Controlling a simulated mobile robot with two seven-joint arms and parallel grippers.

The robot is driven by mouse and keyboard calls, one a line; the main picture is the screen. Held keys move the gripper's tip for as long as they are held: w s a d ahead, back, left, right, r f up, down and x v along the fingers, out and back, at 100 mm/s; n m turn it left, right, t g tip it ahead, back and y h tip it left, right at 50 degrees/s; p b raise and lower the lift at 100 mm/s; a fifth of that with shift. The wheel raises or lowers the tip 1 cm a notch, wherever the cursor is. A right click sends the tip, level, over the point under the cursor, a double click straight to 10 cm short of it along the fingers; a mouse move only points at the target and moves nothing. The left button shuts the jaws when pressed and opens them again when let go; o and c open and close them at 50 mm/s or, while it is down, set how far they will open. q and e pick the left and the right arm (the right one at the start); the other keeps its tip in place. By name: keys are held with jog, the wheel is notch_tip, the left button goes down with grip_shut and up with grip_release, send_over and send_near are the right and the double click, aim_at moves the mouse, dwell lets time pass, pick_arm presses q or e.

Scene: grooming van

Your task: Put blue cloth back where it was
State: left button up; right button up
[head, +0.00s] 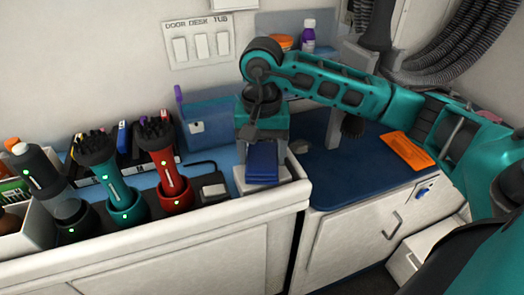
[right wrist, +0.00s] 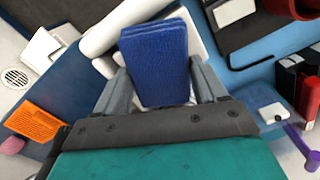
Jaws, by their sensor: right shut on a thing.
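The blue cloth (head: 262,162) is a folded dark blue pad. My right gripper (head: 262,185) is shut on it, pointing down over the counter's right end. In the right wrist view the cloth (right wrist: 155,62) sits between the two fingers of the gripper (right wrist: 160,90). A white holder or tray (head: 243,184) shows beneath and around the cloth. I cannot tell whether the cloth touches it. My left gripper is not in view.
Teal (head: 115,190) and red (head: 168,180) clippers stand in holders on the left counter. A blue bin (head: 206,122) is behind. An orange card (head: 407,150) lies on the dark blue mat (head: 345,185) at right, which has free room.

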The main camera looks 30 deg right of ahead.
aim_at(262, 156)
jog(key=shift+r, duration=0.1)
jog(key=shift+f+b, duration=0.45)
jog(key=shift+b, duration=0.05)
jog(key=o, duration=0.9)
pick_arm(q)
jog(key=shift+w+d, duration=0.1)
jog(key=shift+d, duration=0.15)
pick_arm(e)
jog(key=shift+o, duration=0.2)
jog(key=shift+r, duration=0.15)
jog(key=shift+r+p, duration=0.25)
jog(key=shift+p, duration=0.2)
pick_arm(q)
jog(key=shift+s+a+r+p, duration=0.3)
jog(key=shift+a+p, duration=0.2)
jog(key=shift+p, duration=0.25)
pick_arm(e)
notch_tip(262, 156, up, 12)
